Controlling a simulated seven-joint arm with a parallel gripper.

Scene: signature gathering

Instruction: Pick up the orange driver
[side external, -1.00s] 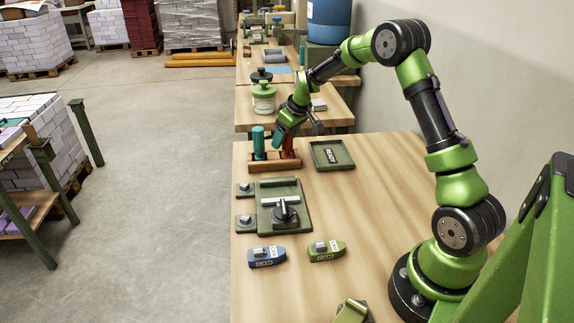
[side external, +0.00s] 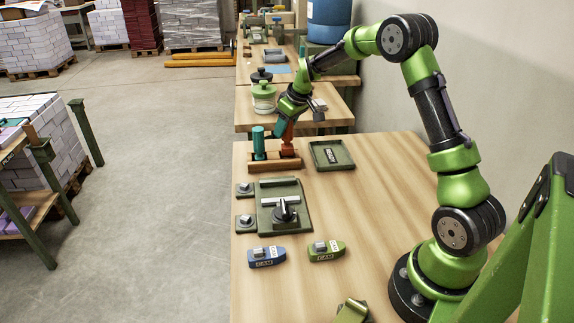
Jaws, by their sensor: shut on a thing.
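The orange driver (side external: 287,138) stands upright at the right end of a wooden rack (side external: 268,166) near the table's far left edge. My gripper (side external: 286,118) is above the rack with its jaws shut on the top of the orange driver. The driver's lower end is at the rack; I cannot tell whether it is clear of its slot. A teal driver (side external: 258,143) stands upright in the rack just left of the orange one, apart from it.
A green tray (side external: 331,155) lies right of the rack. A green fixture plate (side external: 284,207) with a black knob lies nearer. Blue (side external: 266,257) and green (side external: 326,251) labelled blocks sit in front. The table's right part is mostly clear.

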